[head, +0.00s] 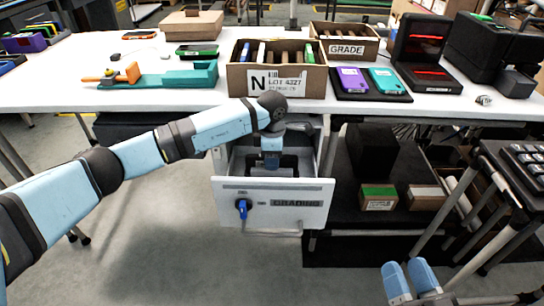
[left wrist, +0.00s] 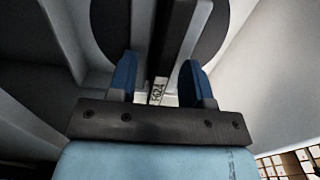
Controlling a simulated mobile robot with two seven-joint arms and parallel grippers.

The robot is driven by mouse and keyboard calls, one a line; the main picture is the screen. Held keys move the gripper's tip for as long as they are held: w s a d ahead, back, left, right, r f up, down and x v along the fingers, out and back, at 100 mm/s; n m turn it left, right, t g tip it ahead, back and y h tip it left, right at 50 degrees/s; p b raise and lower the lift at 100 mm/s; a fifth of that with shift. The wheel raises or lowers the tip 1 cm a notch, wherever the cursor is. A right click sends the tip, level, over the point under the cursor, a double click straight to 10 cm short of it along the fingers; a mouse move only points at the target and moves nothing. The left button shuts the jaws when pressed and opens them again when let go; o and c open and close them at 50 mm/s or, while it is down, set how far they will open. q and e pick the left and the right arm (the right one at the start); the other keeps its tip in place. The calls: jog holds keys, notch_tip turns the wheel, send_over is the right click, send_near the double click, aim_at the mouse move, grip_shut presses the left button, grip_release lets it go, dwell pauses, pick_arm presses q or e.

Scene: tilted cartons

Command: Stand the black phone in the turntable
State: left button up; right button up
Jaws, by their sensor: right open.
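My left gripper (head: 270,160) reaches down into the open drawer (head: 231,206) labelled GRADING under the table. In the left wrist view my left gripper (left wrist: 158,85) has its two blue fingers apart, with a gap on each side of a dark narrow strip. The turntable, a dark round disc (left wrist: 108,28) in the pale drawer, lies beyond the fingertips, with grey rails across it. The dark strip (left wrist: 170,50) between the rails may be the black phone edge-on; I cannot tell. A small printed tag shows below it. My right gripper (head: 409,282) is open and empty at the lower right.
The white table (head: 140,95) holds a lot box (head: 276,80), a GRADE box (head: 345,40), a teal cradle (head: 190,78), and purple (head: 353,80) and teal (head: 387,80) phones on a black pad. A dark shelf (head: 340,210) stands right of the drawer; open floor lies left.

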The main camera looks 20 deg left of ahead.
jog(key=shift+r, duration=0.1)
pick_arm(q)
notch_tip(320, 180, up, 4)
jog(key=shift+f+p, duration=0.15)
jog(key=shift+p, duration=0.45)
notch_tip(320, 180, up, 10)
jog(key=p, duration=0.2)
pick_arm(e)
jog(key=f, duration=0.1)
jog(key=d+f+g+h, duration=0.1)
jog(key=f, duration=0.1)
jog(key=d+f+g+h, duration=0.1)
jog(key=f, duration=0.1)
jog(key=shift+s+f, duration=0.1)
jog(key=shift+f, duration=0.15)
pick_arm(q)
notch_tip(320, 180, up, 7)
jog(key=p, duration=0.4)
pick_arm(e)
jog(key=shift+r, duration=2.05)
